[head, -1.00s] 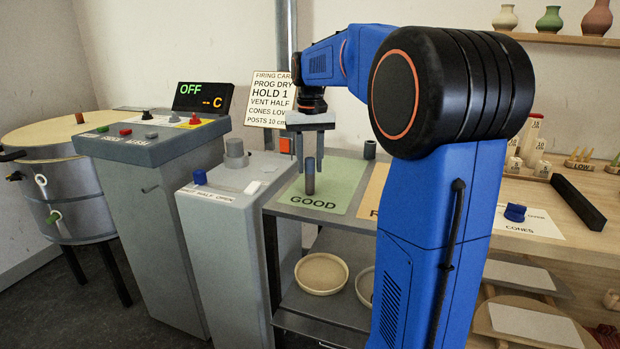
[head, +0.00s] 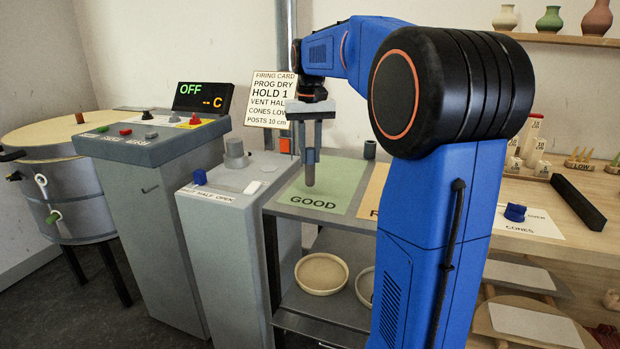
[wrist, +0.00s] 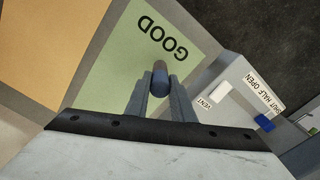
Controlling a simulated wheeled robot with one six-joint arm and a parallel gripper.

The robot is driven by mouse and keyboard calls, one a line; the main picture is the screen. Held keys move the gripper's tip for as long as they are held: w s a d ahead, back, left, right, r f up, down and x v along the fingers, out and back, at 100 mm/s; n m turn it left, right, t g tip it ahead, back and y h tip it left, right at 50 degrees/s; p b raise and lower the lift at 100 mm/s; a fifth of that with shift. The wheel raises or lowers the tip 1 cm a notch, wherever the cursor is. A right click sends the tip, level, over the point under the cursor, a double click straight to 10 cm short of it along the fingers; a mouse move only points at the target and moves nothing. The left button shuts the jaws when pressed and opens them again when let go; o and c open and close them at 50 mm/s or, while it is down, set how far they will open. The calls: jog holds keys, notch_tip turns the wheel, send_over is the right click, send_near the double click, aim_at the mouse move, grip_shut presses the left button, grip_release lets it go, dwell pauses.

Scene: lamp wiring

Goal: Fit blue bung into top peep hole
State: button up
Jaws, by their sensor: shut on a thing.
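My gripper (head: 312,160) is shut on a dark grey-blue cylinder (head: 310,175), held near upright just above the green GOOD mat (head: 345,181). The cylinder (wrist: 160,76) also shows between the fingers in the wrist view. I cannot tell if it is the blue bung. The round kiln (head: 70,205) stands at the far left, well away from my gripper. A pale round fitting (head: 41,181) on its side, perhaps the top peep hole, sits above a lower fitting with a green plug (head: 54,217). Whether the upper one is open is too small to tell.
A control box (head: 150,150) and a grey pedestal (head: 235,200) with a blue switch (head: 199,177) stand between the mat and the kiln. A dark cylinder (head: 370,149) stands behind the mat. A small blue piece (head: 515,212) lies on the CONES card at right.

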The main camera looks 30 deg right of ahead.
jog(key=shift+r, duration=2.9)
